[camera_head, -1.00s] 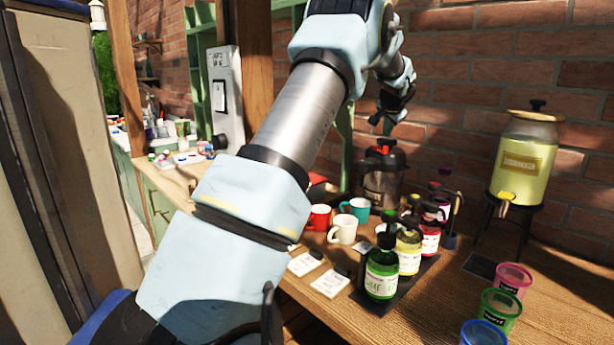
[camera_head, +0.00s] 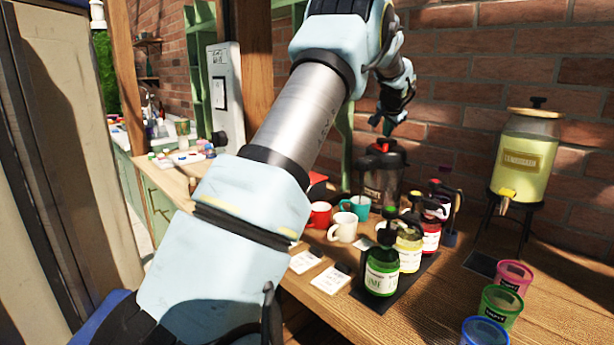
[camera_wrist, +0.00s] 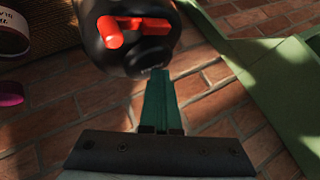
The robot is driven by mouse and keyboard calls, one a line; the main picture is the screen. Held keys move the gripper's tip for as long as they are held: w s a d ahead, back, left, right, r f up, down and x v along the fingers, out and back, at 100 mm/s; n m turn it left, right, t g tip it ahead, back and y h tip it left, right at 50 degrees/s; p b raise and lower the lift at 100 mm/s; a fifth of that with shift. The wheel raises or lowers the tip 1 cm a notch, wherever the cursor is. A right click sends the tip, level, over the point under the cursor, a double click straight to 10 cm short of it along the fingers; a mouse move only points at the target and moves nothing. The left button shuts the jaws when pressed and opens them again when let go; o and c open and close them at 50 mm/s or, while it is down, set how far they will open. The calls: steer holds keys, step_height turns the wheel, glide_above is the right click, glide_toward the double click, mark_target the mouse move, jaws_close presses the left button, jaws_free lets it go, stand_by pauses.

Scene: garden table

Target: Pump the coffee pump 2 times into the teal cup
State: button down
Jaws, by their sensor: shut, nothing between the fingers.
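The coffee pump (camera_head: 381,178) is a dark, upright dispenser with a red piece on top, standing at the back of the table. In the wrist view its black lid and red top piece (camera_wrist: 137,27) show at the top. The teal cup (camera_head: 356,208) stands upright in front of it and a little left; I cannot tell whether it is under the spout. My gripper (camera_head: 388,130) is just above the pump's lid, pointing down. In the wrist view my gripper (camera_wrist: 157,74) has its teal fingers together and empty, close beside the lid; contact is unclear.
A red mug (camera_head: 319,215) and a white mug (camera_head: 343,228) stand left of the teal cup. Several pump bottles stand on a dark tray (camera_head: 412,283) in front. A lemonade dispenser (camera_head: 525,160) and small coloured cups (camera_head: 502,303) are at right. A brick wall is behind.

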mark_target(386, 140)
steer(key=shift+f, duration=0.25)
steer(key=shift+r, duration=0.1)
steer(key=shift+r+p, duration=0.8)
steer(key=shift+r, duration=0.35)
step_height(386, 140, up, 6)
steer(key=p, duration=0.4)
steer(key=shift+p, duration=0.3)
